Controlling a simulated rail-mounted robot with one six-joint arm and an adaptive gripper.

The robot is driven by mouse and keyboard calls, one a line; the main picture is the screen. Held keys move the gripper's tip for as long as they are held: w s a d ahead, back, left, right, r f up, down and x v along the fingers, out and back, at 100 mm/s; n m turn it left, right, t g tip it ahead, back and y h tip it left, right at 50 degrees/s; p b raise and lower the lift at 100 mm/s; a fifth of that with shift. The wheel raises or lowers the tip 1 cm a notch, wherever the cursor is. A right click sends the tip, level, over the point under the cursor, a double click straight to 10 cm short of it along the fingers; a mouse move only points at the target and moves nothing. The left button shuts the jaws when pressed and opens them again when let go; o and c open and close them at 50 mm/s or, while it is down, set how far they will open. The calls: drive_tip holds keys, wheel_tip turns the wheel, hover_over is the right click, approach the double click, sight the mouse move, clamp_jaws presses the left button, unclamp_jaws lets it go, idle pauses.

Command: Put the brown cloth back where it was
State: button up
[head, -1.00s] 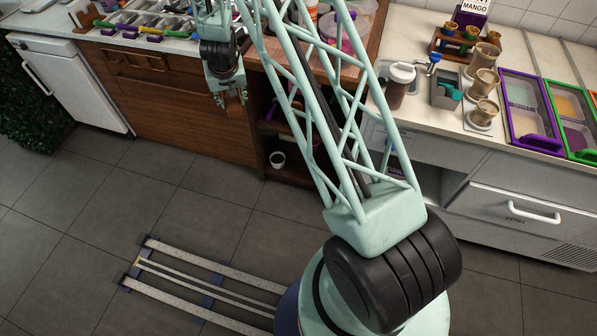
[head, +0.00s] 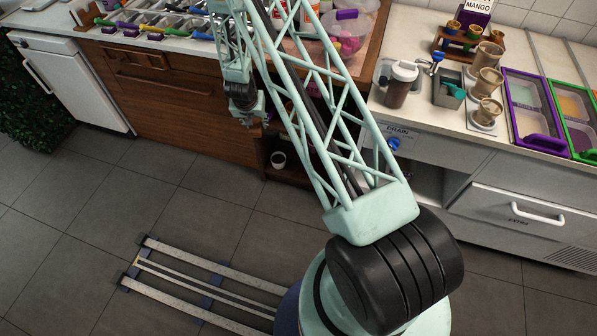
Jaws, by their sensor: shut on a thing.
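My gripper (head: 247,119) hangs in front of the brown wooden cabinet, near the left edge of its open shelf section. It points down and is small in the head view. Its jaws are shut on the brown cloth, seen as a brown patch at the gripper a second ago. I cannot clearly make out the cloth now against the dark wood and shelf opening.
The open shelf has a white cup (head: 278,159) low down. Above is a counter with colourful-handled tools and a clear tub (head: 345,35). At right are a blender cup (head: 401,84), several tan cups and a purple-framed bin (head: 538,130).

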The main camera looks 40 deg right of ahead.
drive_tip(key=s+d+f+m+b, duration=0.1)
drive_tip(key=s+f, duration=0.5)
drive_tip(key=f, duration=0.7)
drive_tip(key=s+d+f+m+g+h+b, duration=0.1)
drive_tip(key=s+d+f+m, duration=0.3)
drive_tip(key=f, duration=1)
drive_tip(key=s+d+f+m+g+h+b, duration=0.1)
drive_tip(key=s+d+f, duration=0.5)
drive_tip(key=f, duration=0.7)
drive_tip(key=shift+s+f+m, duration=0.2)
drive_tip(key=shift+s+m, duration=0.5)
drive_tip(key=shift+s, duration=0.55)
drive_tip(key=shift+w+d, duration=0.1)
drive_tip(key=shift+d, duration=0.05)
drive_tip(key=w+d+b, duration=0.1)
drive_tip(key=w+d, duration=0.2)
drive_tip(key=w, duration=0.1)
drive_tip(key=w+d+f+b, duration=0.1)
drive_tip(key=w+d+b, duration=0.1)
drive_tip(key=w+d, duration=0.1)
drive_tip(key=w+d+b, duration=0.1)
drive_tip(key=w+d, duration=0.2)
drive_tip(key=w, duration=0.3)
drive_tip(key=shift+f+b, duration=0.25)
drive_tip(key=shift+b, duration=0.15)
drive_tip(key=shift+f, duration=0.1)
drive_tip(key=shift+f+b, duration=0.6)
drive_tip(key=shift+f, duration=1.05)
drive_tip(key=shift+f, duration=0.15)
